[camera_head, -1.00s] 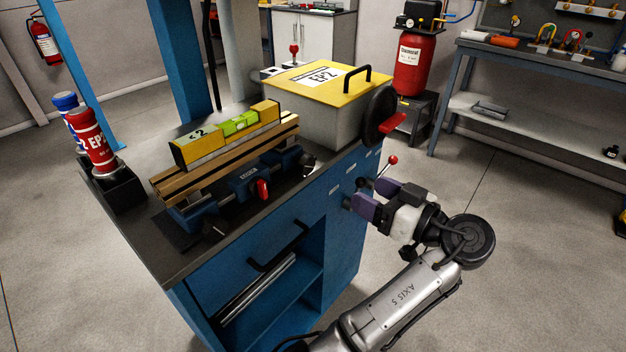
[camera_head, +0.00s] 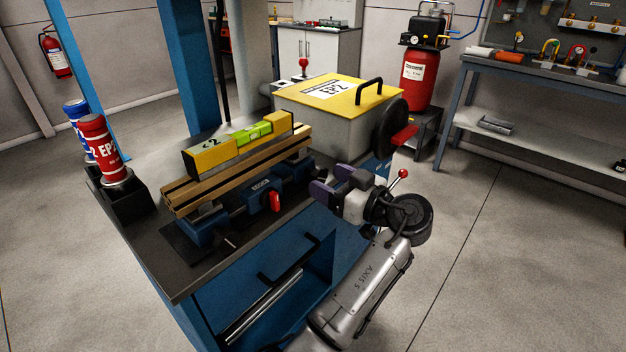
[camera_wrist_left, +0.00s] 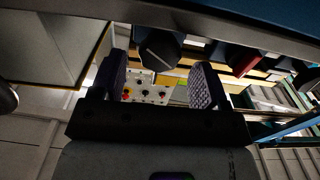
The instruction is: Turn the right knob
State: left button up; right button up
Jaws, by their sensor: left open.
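A dark knob (camera_wrist_left: 160,48) with a pale pointer line shows close up in the left wrist view, between the purple finger pads and towards their far ends. I cannot tell whether the pads touch it. My left gripper (camera_head: 331,184) is open, just off the right end of the workbench (camera_head: 190,268) near the vise. It also shows in the left wrist view (camera_wrist_left: 162,86). In the head view my gripper and wrist hide the bench face where the knob would be. My right gripper is not in view.
A blue vise (camera_head: 255,195) with a red handle (camera_head: 275,201) and wooden bars (camera_head: 240,175) sits left of the gripper. A yellow-lidded box (camera_head: 325,90) with a black handwheel (camera_head: 388,130) stands behind. A red-ball lever (camera_head: 403,174) is close right of the wrist. Floor at right is clear.

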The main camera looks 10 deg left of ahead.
pick_arm(q)
jog(key=shift+x, duration=0.85)
jog(key=c, duration=0.9)
jog(key=m+p, duration=0.1)
jog(key=p, duration=0.1)
jog(key=m+p, duration=0.2)
jog(key=p, duration=0.1)
jog(key=shift+r, duration=0.3)
jog(key=shift+f+m+p, duration=0.2)
jog(key=shift+m+p, duration=0.4)
jog(key=shift+p, duration=0.05)
jog(key=shift+f, duration=0.1)
jog(key=o, duration=0.9)
